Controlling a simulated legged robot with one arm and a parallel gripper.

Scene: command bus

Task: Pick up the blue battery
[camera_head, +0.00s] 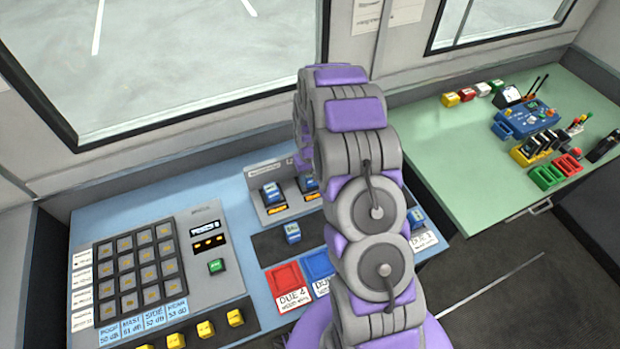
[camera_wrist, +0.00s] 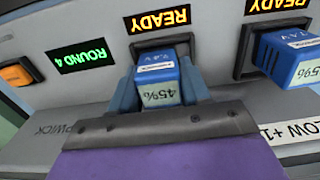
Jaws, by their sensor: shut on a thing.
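In the wrist view my gripper (camera_wrist: 158,92) is shut on a blue battery (camera_wrist: 160,85) with a pale "45%" label, one finger on each side. The battery is at a dark slot beside a yellow "READY" display; how deep it sits in the slot I cannot tell. A second blue battery (camera_wrist: 292,58) sits in the slot to the right. In the head view my arm hides my gripper. Blue batteries show at the charger panel (camera_head: 271,192) and on the dark strip in front of it (camera_head: 292,232); another is partly hidden right of my arm (camera_head: 416,217).
The blue console carries a keypad (camera_head: 138,270), yellow buttons (camera_head: 205,328), and red (camera_head: 285,278) and blue (camera_head: 318,265) trays. A green desk (camera_head: 450,150) on the right holds several small coloured items. Windows and a wall stand behind.

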